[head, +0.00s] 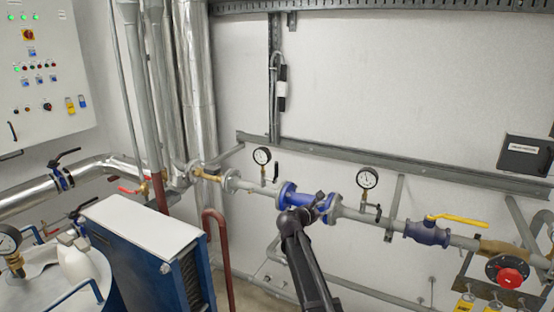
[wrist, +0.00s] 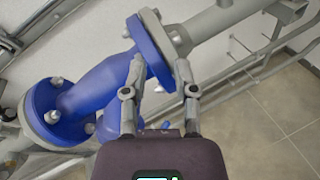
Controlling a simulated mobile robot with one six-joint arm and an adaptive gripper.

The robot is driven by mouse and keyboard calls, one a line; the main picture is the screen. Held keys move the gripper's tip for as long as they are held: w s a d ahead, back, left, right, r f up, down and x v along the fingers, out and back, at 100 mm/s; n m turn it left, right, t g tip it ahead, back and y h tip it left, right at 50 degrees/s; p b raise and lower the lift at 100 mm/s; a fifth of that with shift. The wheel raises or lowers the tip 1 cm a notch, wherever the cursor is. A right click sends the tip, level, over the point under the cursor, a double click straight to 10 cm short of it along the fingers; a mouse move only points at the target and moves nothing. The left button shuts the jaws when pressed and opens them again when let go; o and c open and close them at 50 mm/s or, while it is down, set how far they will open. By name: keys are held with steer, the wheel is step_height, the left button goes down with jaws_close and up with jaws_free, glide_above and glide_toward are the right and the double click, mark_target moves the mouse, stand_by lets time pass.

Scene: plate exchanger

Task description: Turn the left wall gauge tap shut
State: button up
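The left wall gauge (head: 262,156) is a round white dial on the grey wall pipe. Its tap (head: 276,171) shows as a small dark upright handle just right of the gauge stem; its exact setting is too small to tell. My gripper (head: 322,200) is right of and lower than this tap, in front of the blue pipe fitting (head: 288,195). In the wrist view, my gripper (wrist: 160,78) has its two fingers apart with nothing held between them. The blue fitting (wrist: 100,85) and its flange lie behind the fingertips. The left gauge and tap are not visible in the wrist view.
A second gauge (head: 367,179) with its own dark tap (head: 378,211) stands to the right. Farther right is a blue valve (head: 428,232) with a yellow lever. A blue plate exchanger (head: 150,262) stands front left. A wall rail (head: 440,171) runs behind the pipe.

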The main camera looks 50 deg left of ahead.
mark_target(275, 165)
steer(key=s+a+r+n+y+p, duration=0.2)
steer(key=s+a, duration=0.4)
steer(key=a, duration=0.4)
steer(key=s+a+r+n+t+y+p, duration=0.1)
steer(key=s+a+r+n+y, duration=0.2)
steer(key=a, duration=0.7)
steer(key=s+r+n, duration=0.2)
steer(key=s+r, duration=0.1)
steer(key=s, duration=0.1)
steer(key=shift+r+p, duration=0.25)
steer(key=shift+p, duration=0.15)
steer(key=shift+w, duration=0.1)
steer(key=x, duration=1.3)
steer(key=shift+w+a+r, duration=0.1)
steer(key=shift+w+a, duration=0.05)
steer(key=shift+w, duration=0.05)
jaws_close()
